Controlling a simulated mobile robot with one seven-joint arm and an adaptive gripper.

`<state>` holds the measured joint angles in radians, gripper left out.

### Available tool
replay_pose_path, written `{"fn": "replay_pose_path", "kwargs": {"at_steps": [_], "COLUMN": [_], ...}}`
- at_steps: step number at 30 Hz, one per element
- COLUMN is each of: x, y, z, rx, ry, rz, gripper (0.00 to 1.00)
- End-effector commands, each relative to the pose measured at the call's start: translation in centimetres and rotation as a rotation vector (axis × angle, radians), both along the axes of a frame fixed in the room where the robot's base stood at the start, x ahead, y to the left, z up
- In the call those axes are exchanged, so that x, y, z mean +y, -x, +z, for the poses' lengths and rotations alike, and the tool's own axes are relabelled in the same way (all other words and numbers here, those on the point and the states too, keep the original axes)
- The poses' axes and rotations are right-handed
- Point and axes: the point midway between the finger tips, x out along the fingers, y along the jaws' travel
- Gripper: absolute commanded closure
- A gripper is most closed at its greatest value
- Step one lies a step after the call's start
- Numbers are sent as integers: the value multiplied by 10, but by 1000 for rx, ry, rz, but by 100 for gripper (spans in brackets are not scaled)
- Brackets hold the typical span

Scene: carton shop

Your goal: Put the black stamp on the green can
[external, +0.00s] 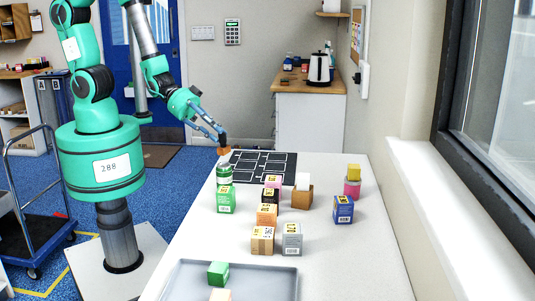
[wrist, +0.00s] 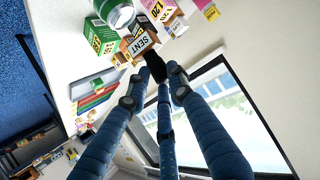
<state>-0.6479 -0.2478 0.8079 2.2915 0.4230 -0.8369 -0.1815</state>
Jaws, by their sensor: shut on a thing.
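My gripper (external: 221,139) is shut on the black handle of the black stamp. The stamp's brown wooden base (external: 223,151) hangs below the fingers. The green can (external: 224,173), white and green, stands upright on the table just below the stamp in the external view. A small gap shows between them there. In the wrist view the can's round top (wrist: 115,12) is at the upper left, off to one side of the stamp.
A green carton (external: 226,201) stands in front of the can. Several small cartons stand mid-table, and a blue box (external: 343,210) and a pink can (external: 352,190) with a yellow cube stand right. A gridded black mat (external: 285,168) lies behind. A grey tray (external: 270,283) is in front.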

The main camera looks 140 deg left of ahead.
Motion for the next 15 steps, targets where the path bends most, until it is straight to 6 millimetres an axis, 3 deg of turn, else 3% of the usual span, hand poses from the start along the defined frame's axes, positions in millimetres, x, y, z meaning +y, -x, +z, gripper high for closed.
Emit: {"fn": "replay_pose_path", "kwargs": {"at_steps": [9,15], "x": [0,0], "y": [0,0], "z": [-29,-35], "rx": [2,-1], "ry": [1,0], "rz": [0,0], "gripper": [100,100]}}
